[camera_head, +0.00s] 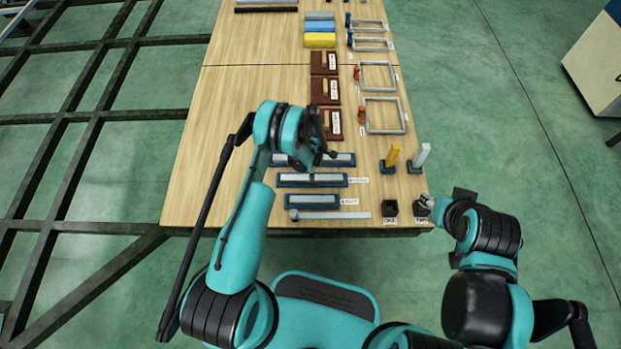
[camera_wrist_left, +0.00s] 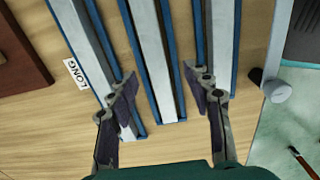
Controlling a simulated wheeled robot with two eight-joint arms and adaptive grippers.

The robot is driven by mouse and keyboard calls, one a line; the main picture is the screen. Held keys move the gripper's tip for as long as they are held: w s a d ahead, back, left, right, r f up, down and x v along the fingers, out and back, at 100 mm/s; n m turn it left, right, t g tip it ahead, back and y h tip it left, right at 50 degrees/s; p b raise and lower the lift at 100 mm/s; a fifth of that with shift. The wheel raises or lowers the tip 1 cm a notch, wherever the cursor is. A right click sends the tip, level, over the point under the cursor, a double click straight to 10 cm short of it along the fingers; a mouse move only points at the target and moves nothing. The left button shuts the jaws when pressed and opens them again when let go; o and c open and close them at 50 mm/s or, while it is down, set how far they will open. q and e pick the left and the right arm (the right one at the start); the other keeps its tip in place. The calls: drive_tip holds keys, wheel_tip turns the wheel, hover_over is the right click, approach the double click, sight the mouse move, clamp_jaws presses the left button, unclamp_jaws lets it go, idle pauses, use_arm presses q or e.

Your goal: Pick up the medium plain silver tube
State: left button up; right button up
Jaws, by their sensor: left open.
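Three plain silver tubes lie in blue holders near the table's front. The middle one, the medium tube (camera_head: 305,180), sits between the long tube (camera_head: 345,160) and the short tube (camera_head: 312,201). My left gripper (camera_head: 322,158) hangs over the long and medium holders in the head view. In the left wrist view it (camera_wrist_left: 160,82) is open and empty, its fingers either side of the medium tube (camera_wrist_left: 155,62). One finger overlaps the long tube's holder, the other the short tube's holder. My right gripper (camera_head: 463,197) is beside the table's right edge; its jaws are unclear.
A grey bar (camera_head: 340,215) lies along the front edge. Blue blocks with a yellow post (camera_head: 393,154) and a silver post (camera_head: 422,156) stand at the right. Brown trays (camera_head: 325,122) and grey frames (camera_head: 384,115) lie farther back. The table's left side is clear.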

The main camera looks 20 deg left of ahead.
use_arm(q)
drive_tip(key=f+b, duration=0.1)
drive_tip(key=f, duration=0.1)
drive_tip(key=f+b, duration=0.1)
drive_tip(key=f, duration=0.3)
drive_tip(key=shift+w+a+b, duration=0.15)
drive_tip(key=shift+w+b, duration=0.15)
drive_tip(key=shift+b, duration=0.1)
drive_tip(key=shift+r, duration=0.15)
clamp_jaws()
